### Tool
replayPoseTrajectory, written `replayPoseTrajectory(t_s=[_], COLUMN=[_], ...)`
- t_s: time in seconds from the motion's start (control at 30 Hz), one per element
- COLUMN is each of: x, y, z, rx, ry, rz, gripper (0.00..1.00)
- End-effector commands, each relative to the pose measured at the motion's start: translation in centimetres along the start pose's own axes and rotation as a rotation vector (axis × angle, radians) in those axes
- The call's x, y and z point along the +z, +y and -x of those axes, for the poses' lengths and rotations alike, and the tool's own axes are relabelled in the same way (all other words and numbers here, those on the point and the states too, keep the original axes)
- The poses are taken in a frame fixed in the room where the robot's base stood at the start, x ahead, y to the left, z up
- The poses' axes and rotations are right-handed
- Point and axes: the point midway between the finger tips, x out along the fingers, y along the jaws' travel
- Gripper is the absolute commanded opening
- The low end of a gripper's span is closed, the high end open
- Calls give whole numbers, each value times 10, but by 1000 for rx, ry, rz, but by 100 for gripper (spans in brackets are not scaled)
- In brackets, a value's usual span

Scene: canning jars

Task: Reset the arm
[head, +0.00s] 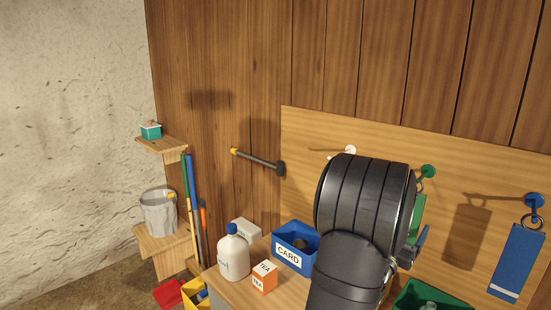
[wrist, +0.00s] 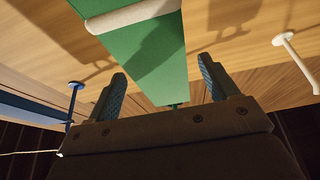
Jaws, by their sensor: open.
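In the wrist view my gripper (wrist: 163,82) is open, with one blue-grey finger on each side of the picture. A green tag (wrist: 150,60) with a white band shows beyond and between the fingers; I see no finger touching it. In the head view the green tag (head: 417,213) hangs below a green peg (head: 428,171), partly hidden by my black arm. My arm covers most of the gripper there; a bluish finger shows at the arm's right side.
A blue tag (head: 517,262) hangs from a blue peg (head: 535,200) at right. A white peg (head: 350,150) is behind my arm. A blue CARD bin (head: 290,255), orange TEA box (head: 264,277), white jug (head: 233,256) and green bin (head: 408,298) stand below. A hammer (head: 260,161) is on the wall.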

Motion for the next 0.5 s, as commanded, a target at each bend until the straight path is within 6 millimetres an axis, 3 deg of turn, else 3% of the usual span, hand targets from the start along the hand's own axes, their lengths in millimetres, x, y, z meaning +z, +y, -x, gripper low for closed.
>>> replayPoseTrajectory(t_s=[0.5], x=[-6], y=[0], z=[4], rx=[0], ry=[-1], rz=[0], gripper=[79])
